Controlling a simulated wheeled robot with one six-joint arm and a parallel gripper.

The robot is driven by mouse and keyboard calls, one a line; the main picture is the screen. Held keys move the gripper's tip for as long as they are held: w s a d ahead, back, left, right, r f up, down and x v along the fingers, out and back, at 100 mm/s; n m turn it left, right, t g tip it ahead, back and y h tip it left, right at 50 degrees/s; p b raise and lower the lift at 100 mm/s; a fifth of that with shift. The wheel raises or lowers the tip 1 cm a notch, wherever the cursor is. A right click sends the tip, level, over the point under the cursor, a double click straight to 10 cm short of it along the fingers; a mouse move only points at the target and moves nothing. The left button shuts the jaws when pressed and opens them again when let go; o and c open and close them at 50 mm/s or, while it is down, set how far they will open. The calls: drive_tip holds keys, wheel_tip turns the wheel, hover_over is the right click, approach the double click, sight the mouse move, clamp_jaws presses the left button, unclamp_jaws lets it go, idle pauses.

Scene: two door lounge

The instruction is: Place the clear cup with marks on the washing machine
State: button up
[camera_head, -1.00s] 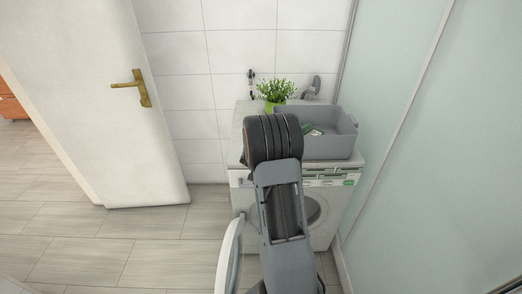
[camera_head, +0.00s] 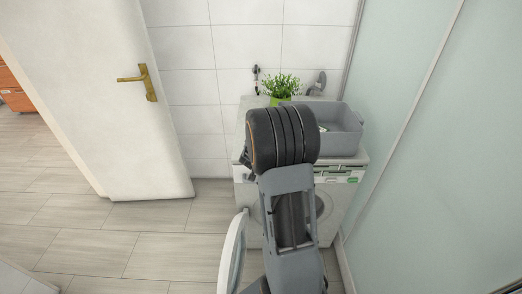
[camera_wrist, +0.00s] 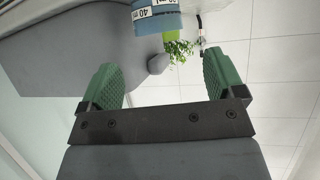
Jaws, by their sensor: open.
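The clear cup with marks (camera_wrist: 157,20) shows at the top edge of the wrist view, bluish, with white labels reading 40 ml and 20 ml upside down. Part of it is cut off by the frame. My gripper (camera_wrist: 159,60) is open, with its two green fingers apart and nothing between them. The cup is beyond the fingertips, roughly in line with the gap. The washing machine (camera_head: 328,205) is white and stands against the tiled wall in the head view. My arm covers much of its front and top, and hides the cup and gripper there.
A grey bin (camera_head: 345,139) stands on the right of the washing machine top; it also fills the left of the wrist view (camera_wrist: 70,60). A green potted plant (camera_head: 281,88) stands at the back. A glass panel (camera_head: 425,150) borders the right, and an open door (camera_head: 100,110) stands left.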

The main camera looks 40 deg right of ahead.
drive_tip(key=s+a+r+n+y, duration=0.2)
drive_tip(key=a+r+y, duration=0.1)
drive_tip(key=a, duration=0.4)
drive_tip(key=s+a+r+n+t+y, duration=0.1)
drive_tip(key=a+r+n+y, duration=0.1)
drive_tip(key=a, duration=0.5)
drive_tip(key=s+a+r+n+y, duration=0.2)
drive_tip(key=a+r+y, duration=0.1)
drive_tip(key=a, duration=0.4)
drive_tip(key=s+a+n+g, duration=0.1)
drive_tip(key=s+a+g, duration=0.1)
drive_tip(key=s, duration=0.5)
drive_tip(key=s+a+r+n+g+y, duration=0.1)
drive_tip(key=s+a+n+g, duration=0.1)
drive_tip(key=s, duration=0.6)
drive_tip(key=a+g, duration=0.1)
drive_tip(key=a, duration=0.1)
drive_tip(key=shift+s+a+r+n+g, duration=0.2)
drive_tip(key=shift+s+a+n+g, duration=0.1)
drive_tip(key=shift+p, duration=0.3)
